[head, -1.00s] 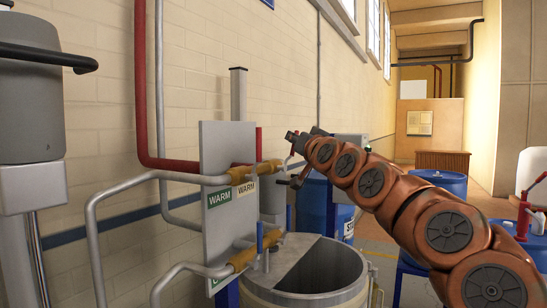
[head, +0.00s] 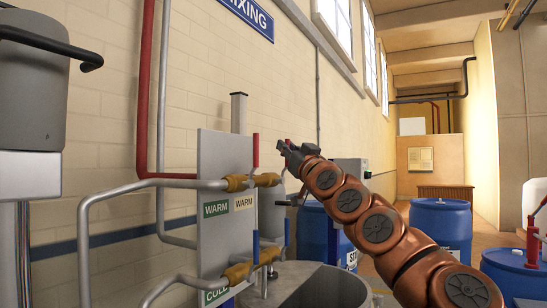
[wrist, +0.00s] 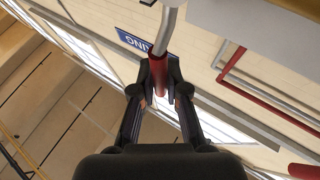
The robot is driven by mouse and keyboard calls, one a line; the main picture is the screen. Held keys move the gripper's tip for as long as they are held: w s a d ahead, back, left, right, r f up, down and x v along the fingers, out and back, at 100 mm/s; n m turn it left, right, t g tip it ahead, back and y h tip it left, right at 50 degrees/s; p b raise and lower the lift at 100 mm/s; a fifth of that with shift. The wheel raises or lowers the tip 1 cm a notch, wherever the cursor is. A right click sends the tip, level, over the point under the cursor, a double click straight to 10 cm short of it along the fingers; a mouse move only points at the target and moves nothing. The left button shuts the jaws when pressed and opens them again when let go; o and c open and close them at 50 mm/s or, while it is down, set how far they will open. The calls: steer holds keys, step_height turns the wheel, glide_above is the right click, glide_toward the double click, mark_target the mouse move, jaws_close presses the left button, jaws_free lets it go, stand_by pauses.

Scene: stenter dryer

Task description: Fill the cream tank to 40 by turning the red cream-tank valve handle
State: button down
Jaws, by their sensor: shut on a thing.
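My gripper (head: 289,151) is at the end of my orange arm, raised in front of the cream wall, right of the valve panel. In the wrist view, my gripper (wrist: 160,88) is shut on the red handle (wrist: 159,68), a red sleeve at the end of a curved silver bar. In the head view the handle is almost hidden by the fingers; only a little red shows there. I cannot make out the cream tank or a fill reading in either view.
A grey panel (head: 215,247) with WARM labels, brass valves and upright red and blue levers stands left of my gripper. A grey round vat (head: 344,289) is below. Blue drums (head: 440,224) stand at the right, and a red pump (head: 533,244) at the far right.

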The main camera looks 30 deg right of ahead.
steer(key=shift+s+n, duration=0.1)
steer(key=shift+n, duration=0.2)
steer(key=shift+a, duration=0.1)
steer(key=c, duration=1.2)
jaws_free()
steer(key=shift+o, duration=0.2)
steer(key=v, duration=1.2)
steer(key=shift+f, duration=0.1)
